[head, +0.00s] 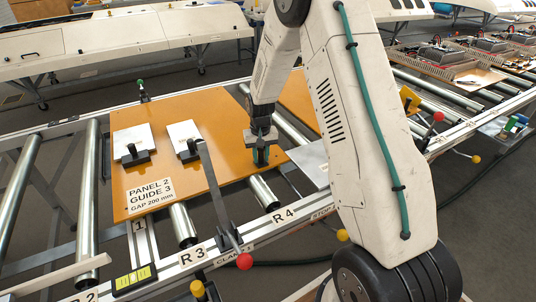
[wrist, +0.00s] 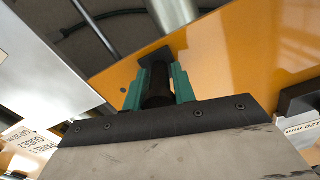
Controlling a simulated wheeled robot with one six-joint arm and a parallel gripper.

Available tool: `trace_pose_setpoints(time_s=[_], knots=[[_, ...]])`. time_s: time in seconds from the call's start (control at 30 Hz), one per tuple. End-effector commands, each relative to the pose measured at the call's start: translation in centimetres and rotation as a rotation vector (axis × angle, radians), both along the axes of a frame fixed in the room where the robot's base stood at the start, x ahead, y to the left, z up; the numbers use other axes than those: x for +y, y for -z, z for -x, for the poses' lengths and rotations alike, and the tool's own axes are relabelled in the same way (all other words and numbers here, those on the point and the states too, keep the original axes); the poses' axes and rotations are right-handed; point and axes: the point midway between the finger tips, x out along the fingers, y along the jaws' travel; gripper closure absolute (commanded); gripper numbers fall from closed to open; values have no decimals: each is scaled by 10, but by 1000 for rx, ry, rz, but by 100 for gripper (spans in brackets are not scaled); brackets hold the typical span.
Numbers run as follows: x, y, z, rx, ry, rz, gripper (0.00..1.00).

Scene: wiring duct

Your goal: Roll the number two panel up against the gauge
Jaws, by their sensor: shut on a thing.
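I cannot tell for sure which thing is the gauge; a black block beside a label (wrist: 303,126) reading "120 mm" shows at the right edge of the wrist view.
Two white plates with black fittings (head: 131,138) (head: 185,134) sit on the panel. A dark clamp lever (head: 217,190) with a red ball (head: 244,261) crosses its front edge. A second orange board (head: 299,96) lies right, partly behind my arm. Bare rollers (head: 88,200) lie left.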

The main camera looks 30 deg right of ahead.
Motion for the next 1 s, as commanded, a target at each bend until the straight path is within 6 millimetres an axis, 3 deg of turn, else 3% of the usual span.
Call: trace_pose_setpoints(time_s=[0.2,0.23,0.3,1.0], knots=[[-11,-1,1,-2,10,4,100],[-11,-1,1,-3,11,5,71],[-11,-1,1,-3,11,5,59],[-3,-1,0,-2,2,3,59]])
